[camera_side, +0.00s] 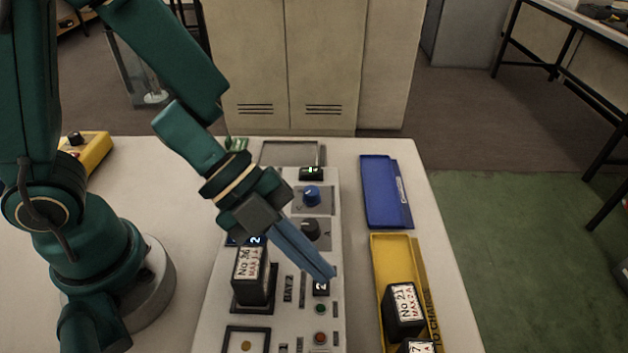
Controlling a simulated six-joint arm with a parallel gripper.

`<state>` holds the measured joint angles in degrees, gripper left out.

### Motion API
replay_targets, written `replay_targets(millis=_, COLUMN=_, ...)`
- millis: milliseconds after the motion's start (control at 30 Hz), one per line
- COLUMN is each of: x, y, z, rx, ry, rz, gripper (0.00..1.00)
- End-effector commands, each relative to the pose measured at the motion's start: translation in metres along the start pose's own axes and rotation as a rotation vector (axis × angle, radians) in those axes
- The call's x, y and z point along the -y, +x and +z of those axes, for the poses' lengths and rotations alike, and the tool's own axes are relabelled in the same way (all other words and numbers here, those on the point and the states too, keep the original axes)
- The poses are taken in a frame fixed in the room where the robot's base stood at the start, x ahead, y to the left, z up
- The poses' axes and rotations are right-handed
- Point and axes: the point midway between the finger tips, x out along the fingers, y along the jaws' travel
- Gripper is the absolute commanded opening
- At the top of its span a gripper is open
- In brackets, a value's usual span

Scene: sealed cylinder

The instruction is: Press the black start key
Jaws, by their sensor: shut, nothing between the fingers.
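The grey control panel (334,215) lies on the table below my gripper. My gripper (328,276) is shut and empty, its blue-grey fingers slanting down to the right. The fingertips are over the panel, just above a small black square (321,289) with a pale mark. The fingers partly cover that area, and I cannot tell whether this square is the start key or whether the tips touch it.
A black knob (310,229) and blue knob (312,194) are behind. A blue tray (384,190) and yellow tray (390,244) with labelled blocks (404,308) lie to the right.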

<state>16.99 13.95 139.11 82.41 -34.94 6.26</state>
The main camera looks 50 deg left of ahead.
Motion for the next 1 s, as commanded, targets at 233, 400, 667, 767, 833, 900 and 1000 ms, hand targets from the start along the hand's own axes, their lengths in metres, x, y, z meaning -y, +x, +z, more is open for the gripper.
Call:
replay_targets(millis=233, x=-0.0008, y=0.0007, z=0.0006, rx=0.000, ry=-0.001, rz=0.001, gripper=0.00)
replay_targets(millis=400, x=-0.0041, y=0.0047, z=0.0035, rx=0.000, ry=-0.004, rz=0.003, gripper=0.00)
replay_targets(millis=667, x=-0.0044, y=0.0060, z=0.0043, rx=0.000, ry=0.000, rz=0.000, gripper=0.00)
replay_targets(millis=767, x=-0.0044, y=0.0060, z=0.0043, rx=0.000, ry=0.000, rz=0.000, gripper=0.00)
replay_targets(millis=833, x=-0.0045, y=0.0061, z=0.0044, rx=0.000, ry=0.000, rz=0.000, gripper=0.00)
replay_targets(millis=900, x=-0.0048, y=0.0065, z=0.0046, rx=0.000, ry=0.000, rz=0.000, gripper=0.00)
replay_targets(millis=1000, x=-0.0055, y=0.0073, z=0.0052, rx=0.000, ry=-0.002, rz=0.001, gripper=0.00)
